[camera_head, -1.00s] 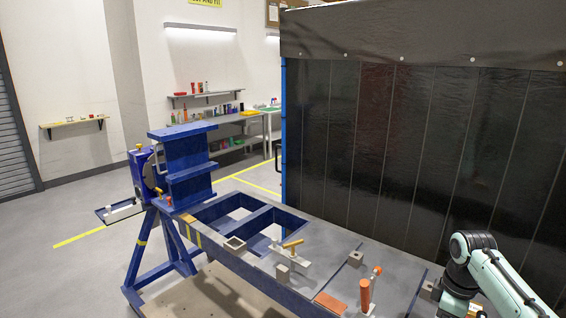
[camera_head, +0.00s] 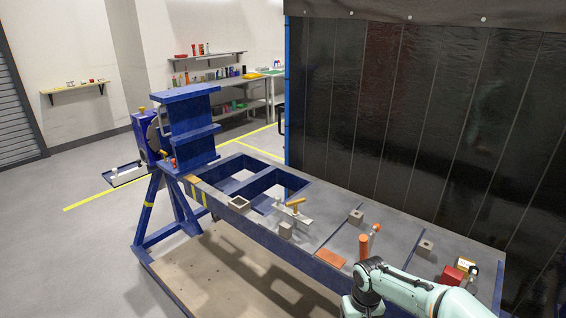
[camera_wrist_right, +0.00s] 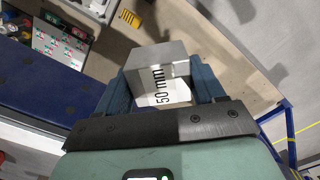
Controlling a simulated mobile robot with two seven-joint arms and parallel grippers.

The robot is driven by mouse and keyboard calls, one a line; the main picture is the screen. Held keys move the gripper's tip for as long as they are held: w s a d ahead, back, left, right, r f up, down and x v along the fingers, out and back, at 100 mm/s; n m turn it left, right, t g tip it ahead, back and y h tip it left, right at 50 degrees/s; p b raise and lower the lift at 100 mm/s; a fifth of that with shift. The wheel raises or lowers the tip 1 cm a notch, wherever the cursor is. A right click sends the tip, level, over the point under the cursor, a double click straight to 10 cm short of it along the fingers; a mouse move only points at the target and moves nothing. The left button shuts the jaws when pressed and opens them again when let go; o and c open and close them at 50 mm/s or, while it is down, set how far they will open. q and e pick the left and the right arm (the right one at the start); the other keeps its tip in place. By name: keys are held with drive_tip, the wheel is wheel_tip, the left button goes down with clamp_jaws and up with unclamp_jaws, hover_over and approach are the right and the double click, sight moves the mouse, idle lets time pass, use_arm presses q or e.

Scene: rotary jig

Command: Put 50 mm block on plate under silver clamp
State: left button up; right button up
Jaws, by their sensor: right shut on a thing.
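The 50 mm block (camera_wrist_right: 148,58), grey with a white face printed "50 mm", sits between the fingers of my right gripper (camera_wrist_right: 161,88), which is shut on it in the right wrist view. In the head view my right arm comes in at the bottom right; its gripper is hidden below the frame. A clamp with a brass-yellow handle (camera_head: 295,203) stands on a small pale plate (camera_head: 303,221) on the blue-grey jig table. A clamp with an orange handle (camera_head: 364,247) stands further right. I cannot tell which clamp is silver. My left gripper is not in view.
The long jig table (camera_head: 322,226) has square openings at its left end and a blue upright frame (camera_head: 185,130) beyond. Small grey blocks (camera_head: 356,216), a flat orange-brown piece (camera_head: 330,258) and a red block (camera_head: 451,276) are on it. A dark curtain (camera_head: 400,120) stands behind.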

drive_tip(key=shift+a+f+m, duration=0.5)
drive_tip(key=shift+a+f, duration=0.55)
drive_tip(key=shift+d, duration=0.1)
